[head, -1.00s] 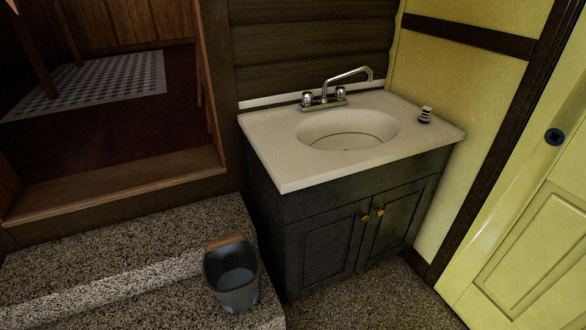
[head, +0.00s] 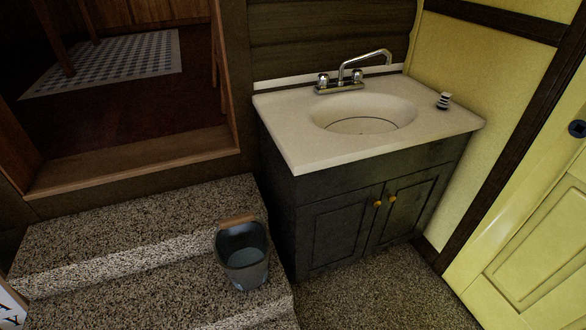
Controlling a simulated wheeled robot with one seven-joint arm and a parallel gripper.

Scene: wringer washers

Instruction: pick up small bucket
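The small bucket (head: 243,262) is dark grey metal with a wooden grip on its handle. It stands upright on the lower speckled carpeted step, just left of the sink cabinet. Its open top faces up and a lighter grey inside shows. My gripper is not in view.
A dark sink cabinet (head: 345,225) with a pale countertop (head: 290,135) stands right of the bucket. A small striped item (head: 443,101) sits on the counter. The carpeted steps (head: 120,240) rise to a wooden doorway. A yellow door (head: 530,230) is at right. Floor before the cabinet is clear.

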